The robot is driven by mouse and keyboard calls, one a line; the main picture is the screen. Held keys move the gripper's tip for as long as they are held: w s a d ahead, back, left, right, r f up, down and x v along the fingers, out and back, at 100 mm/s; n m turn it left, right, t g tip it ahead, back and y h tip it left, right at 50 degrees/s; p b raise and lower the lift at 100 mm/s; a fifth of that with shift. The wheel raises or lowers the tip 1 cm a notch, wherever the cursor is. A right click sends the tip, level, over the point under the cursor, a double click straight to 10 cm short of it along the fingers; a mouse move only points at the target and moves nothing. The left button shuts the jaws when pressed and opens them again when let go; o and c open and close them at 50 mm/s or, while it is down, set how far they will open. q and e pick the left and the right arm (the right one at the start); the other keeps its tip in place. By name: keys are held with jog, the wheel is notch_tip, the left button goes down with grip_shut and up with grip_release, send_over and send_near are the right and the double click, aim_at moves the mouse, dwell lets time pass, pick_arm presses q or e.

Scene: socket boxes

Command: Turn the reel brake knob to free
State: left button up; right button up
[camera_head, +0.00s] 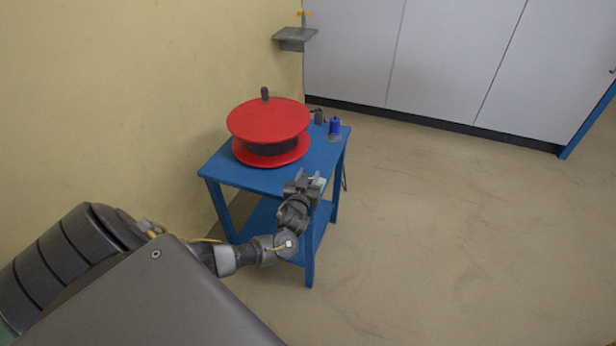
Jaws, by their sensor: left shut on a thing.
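The cable reel has red discs (268,118) with a dark winding between them and a grey crank handle (265,94) on top. It sits on a small blue table (225,170). My left gripper (304,183) is at the table's front right corner, to the right of and nearer than the reel. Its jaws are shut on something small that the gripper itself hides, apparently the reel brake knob. The knob's pointing direction cannot be told. My right gripper is not in view.
A blue plug or socket (335,126) and a small dark grey piece (318,116) stand at the table's back right. A grey wall bracket (295,38) is behind. Yellow wall is left, pale cabinets (420,50) are at the back. The floor to the right is clear.

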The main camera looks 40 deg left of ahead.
pick_arm(q)
jog(key=shift+m+t+h, duration=0.5)
jog(key=shift+m+h, duration=0.3)
jog(key=shift+h, duration=0.3)
jog(key=shift+m+h, duration=0.5)
jog(key=shift+h, duration=0.3)
jog(key=shift+w+d+m+t+h+b, duration=0.1)
jog(key=shift+m+t+h+b, duration=0.25)
jog(key=shift+m+h, duration=0.2)
jog(key=shift+d+m+h, duration=0.2)
jog(key=shift+m+h, duration=0.25)
jog(key=shift+h, duration=0.5)
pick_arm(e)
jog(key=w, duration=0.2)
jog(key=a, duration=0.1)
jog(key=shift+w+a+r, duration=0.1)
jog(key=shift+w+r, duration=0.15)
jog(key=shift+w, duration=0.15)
pick_arm(q)
jog(key=o, duration=1)
jog(key=shift+c, duration=0.2)
